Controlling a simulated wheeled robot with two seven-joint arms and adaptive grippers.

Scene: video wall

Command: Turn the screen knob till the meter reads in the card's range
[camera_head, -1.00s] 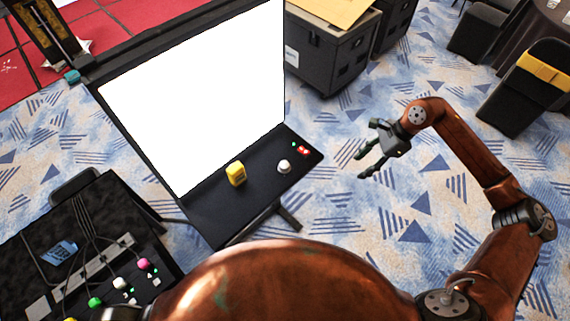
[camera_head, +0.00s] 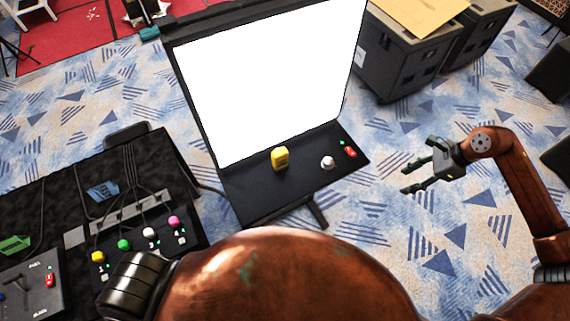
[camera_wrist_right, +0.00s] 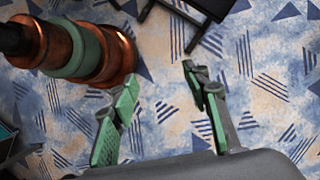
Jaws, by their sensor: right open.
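A large screen (camera_head: 270,80) shows blank white, with no readable meter on it. The dark ledge (camera_head: 262,200) below it bears a yellow block-like piece (camera_head: 280,158), a white round knob (camera_head: 327,162) and a small red switch-like part (camera_head: 349,151). I cannot tell for sure which is the screen knob. A blue card (camera_head: 103,190) lies on the left console; its text is unreadable. My right gripper (camera_head: 412,170) is open and empty, right of the ledge and apart from it. Its open fingers also show in the right wrist view (camera_wrist_right: 160,82). My left gripper is out of view.
A black console (camera_head: 50,205) at left has cables, several coloured knobs (camera_head: 123,244) and a grey box with a red switch (camera_head: 49,281). A green card (camera_head: 14,245) lies there. Dark cases (camera_head: 400,65) stand at the back.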

